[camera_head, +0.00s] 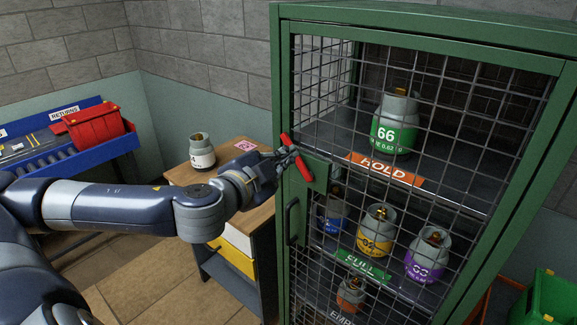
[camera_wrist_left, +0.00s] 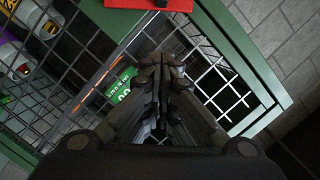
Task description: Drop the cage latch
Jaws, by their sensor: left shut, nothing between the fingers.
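The cage latch is a red bar (camera_head: 303,167) on a green plate at the left edge of the mesh door. It slants from upper left to lower right in the head view. Its red part also shows at the top edge of the left wrist view (camera_wrist_left: 140,4). My left gripper (camera_head: 287,153) is shut and empty beside the latch, its fingertips overlapping the bar's left side in the head view. In the left wrist view the closed fingers (camera_wrist_left: 160,75) point at the mesh, apart from the red part in the picture. Contact cannot be told. My right gripper is out of view.
The green cage (camera_head: 420,28) holds several gas cylinders on shelves, including a green-banded one (camera_head: 395,122). A dark door handle (camera_head: 291,221) sits below the latch. A wooden-topped cabinet (camera_head: 228,155) with a white cylinder (camera_head: 202,152) stands left. A red bin (camera_head: 93,130) is farther left.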

